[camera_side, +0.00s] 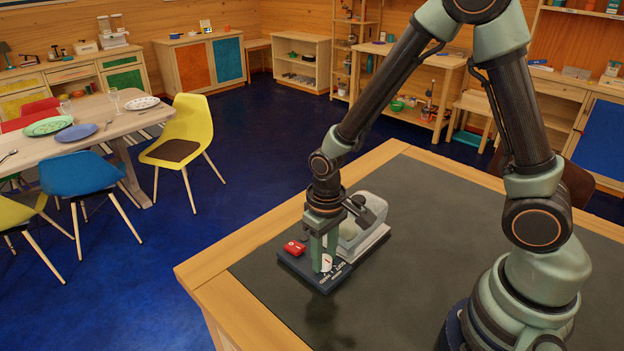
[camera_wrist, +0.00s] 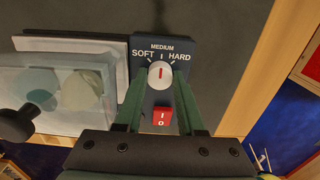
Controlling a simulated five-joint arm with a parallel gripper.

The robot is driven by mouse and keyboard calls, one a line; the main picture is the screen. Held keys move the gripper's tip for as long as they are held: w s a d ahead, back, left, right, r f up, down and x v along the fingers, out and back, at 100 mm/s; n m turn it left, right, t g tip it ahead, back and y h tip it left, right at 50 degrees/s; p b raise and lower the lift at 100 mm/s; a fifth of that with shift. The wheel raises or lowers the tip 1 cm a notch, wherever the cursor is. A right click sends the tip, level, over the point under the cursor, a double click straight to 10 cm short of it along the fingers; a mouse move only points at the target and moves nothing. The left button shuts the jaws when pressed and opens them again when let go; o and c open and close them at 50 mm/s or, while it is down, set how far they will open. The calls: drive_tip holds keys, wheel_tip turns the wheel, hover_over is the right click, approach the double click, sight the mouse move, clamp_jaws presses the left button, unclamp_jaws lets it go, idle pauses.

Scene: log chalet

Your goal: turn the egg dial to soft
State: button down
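The egg dial (camera_wrist: 160,75) is a white round knob with a red pointer line, on a dark control panel (camera_wrist: 146,50). The pointer is straight up at MEDIUM; SOFT is printed to its left and HARD to its right. The dial also shows in the side view (camera_side: 327,262). My gripper (camera_wrist: 160,79) has its two green fingers on either side of the dial, with a small gap visible at each side. It is open and holds nothing. In the side view my gripper (camera_side: 323,262) points down over the panel; contact with the panel cannot be told.
A red I/O switch (camera_wrist: 161,117) sits below the dial, between the fingers. The cooker's clear lid (camera_wrist: 55,90), with a dark knob, is beside the panel, with an egg (camera_wrist: 80,88) under it. The dark table mat (camera_side: 440,250) is otherwise clear.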

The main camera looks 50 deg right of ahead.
drive_tip(key=shift+n, duration=0.3)
drive_tip(key=n, duration=0.4)
drive_tip(key=shift+n, duration=2.1)
drive_tip(key=c, duration=0.5)
unclamp_jaws()
